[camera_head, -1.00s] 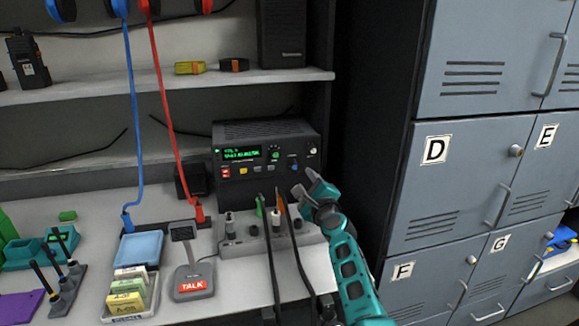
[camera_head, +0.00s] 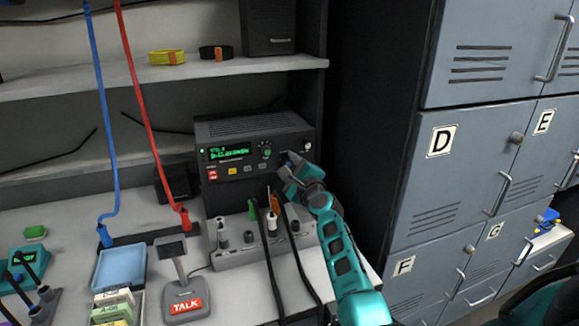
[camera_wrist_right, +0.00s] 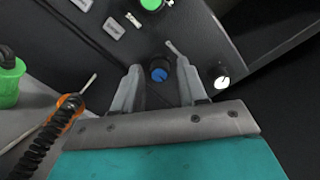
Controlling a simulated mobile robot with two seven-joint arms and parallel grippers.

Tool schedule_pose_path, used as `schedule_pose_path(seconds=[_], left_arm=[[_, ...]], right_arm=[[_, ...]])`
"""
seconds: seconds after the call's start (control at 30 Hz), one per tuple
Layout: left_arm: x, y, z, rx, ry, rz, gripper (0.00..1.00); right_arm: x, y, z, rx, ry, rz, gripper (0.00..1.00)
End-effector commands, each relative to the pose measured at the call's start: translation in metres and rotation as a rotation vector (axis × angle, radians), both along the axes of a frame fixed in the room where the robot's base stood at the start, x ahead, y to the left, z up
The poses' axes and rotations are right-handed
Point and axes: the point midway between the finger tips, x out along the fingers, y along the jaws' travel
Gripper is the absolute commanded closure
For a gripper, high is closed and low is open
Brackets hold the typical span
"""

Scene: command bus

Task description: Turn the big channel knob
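The black radio (camera_head: 250,148) with a green lit display stands on the bench under the shelf. Its front carries a green knob (camera_head: 265,150), a white-marked knob (camera_head: 307,146) and a blue-capped knob (camera_wrist_right: 158,72). I cannot tell for sure which is the channel knob. My right gripper (camera_head: 288,172) is at the radio's right front and mostly covers the blue knob in the head view. In the right wrist view the fingers (camera_wrist_right: 158,82) are apart, with the blue knob between them; contact is not clear. The green knob (camera_wrist_right: 152,4) is at the top edge. My left gripper is not in view.
A grey strip (camera_head: 262,249) with plugs and cables stands right below the radio, near my right arm. An orange plug (camera_wrist_right: 68,110) with a coiled cord is left of the fingers. A TALK microphone (camera_head: 180,280) stands to the left; lockers (camera_head: 450,160) are to the right.

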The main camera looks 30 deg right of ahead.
Motion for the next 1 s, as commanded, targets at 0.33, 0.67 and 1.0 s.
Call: schedule_pose_path(seconds=[0.33,0.67,1.0], left_arm=[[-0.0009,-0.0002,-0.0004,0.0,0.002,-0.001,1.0],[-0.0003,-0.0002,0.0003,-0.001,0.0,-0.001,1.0],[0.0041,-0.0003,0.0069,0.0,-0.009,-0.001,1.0]], right_arm=[[0.0001,0.0002,0.0,0.0,0.0,0.0,0.92],[0.0002,0.0002,0.0005,-0.009,0.002,0.0,1.0],[0.0005,0.0004,0.0016,-0.152,0.036,0.001,1.0]])
